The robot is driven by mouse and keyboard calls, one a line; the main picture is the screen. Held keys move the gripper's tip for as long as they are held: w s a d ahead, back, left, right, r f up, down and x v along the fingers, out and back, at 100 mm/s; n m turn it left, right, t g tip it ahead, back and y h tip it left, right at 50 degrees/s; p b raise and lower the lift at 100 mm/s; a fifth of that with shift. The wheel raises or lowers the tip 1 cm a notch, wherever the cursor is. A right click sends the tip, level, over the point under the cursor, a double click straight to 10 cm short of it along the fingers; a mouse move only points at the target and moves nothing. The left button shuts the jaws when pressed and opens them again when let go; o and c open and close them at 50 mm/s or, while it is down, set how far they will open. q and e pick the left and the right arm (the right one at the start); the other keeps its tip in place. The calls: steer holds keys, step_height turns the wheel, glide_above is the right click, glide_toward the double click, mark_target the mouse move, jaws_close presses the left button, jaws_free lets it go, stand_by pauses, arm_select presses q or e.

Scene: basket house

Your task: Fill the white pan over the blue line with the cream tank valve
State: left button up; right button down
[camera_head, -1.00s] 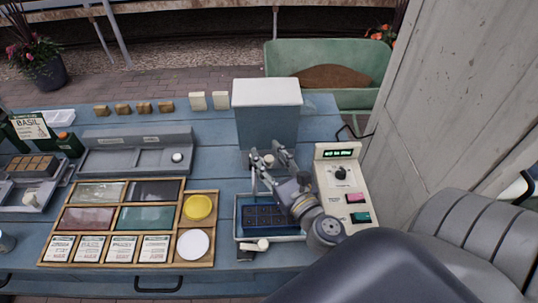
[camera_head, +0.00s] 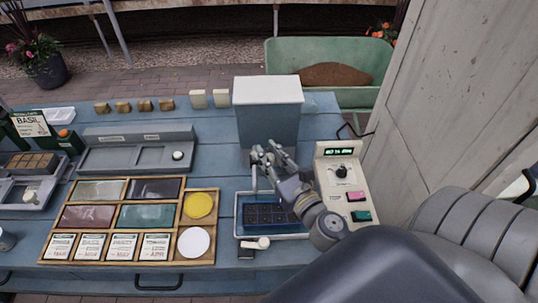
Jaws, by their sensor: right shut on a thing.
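The tank (camera_head: 268,122) is a blue-grey box with a white lid at the back of the table. Its cream valve is at the front, mostly hidden by my right gripper (camera_head: 265,155). The gripper is shut on the valve, above the pan. The white pan (camera_head: 239,228) stands below, in front of the tank. It holds a dark cell tray (camera_head: 268,214) surrounded by blue. I cannot make out the blue line or the exact water level. My left gripper is not in view.
A cream control box (camera_head: 342,190) with a display, knob and coloured buttons stands right of the pan. A small cream-topped piece (camera_head: 256,244) lies at the pan's front. A wooden organiser (camera_head: 130,262) and grey tray (camera_head: 136,148) are left. Bare table lies between tank and grey tray.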

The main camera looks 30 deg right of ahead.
steer(key=shift+d+n+y, duration=0.25)
steer(key=shift+n+y, duration=0.25)
steer(key=shift+y, duration=0.1)
steer(key=shift+w+d+y+b, duration=0.15)
steer(key=shift+y+b, duration=0.15)
steer(key=shift+y, duration=0.2)
steer(key=shift+w+d+n+g+y+b, duration=0.35)
steer(key=shift+n+g+y+b, duration=0.2)
steer(key=shift+n+y+b, duration=0.85)
steer(key=shift+w+d+n+g+y+b, duration=0.35)
steer(key=shift+n+g+y+b, duration=0.45)
steer(key=shift+y+b, duration=1.05)
steer(key=shift+w+d+n+g+y+b, duration=0.25)
steer(key=shift+d+n+g+y+b, duration=0.15)
steer(key=shift+n+y+b, duration=1.1)
steer(key=c, duration=1.5)
jaws_free()
steer(key=shift+o, duration=0.2)
steer(key=shift+s, duration=0.1)
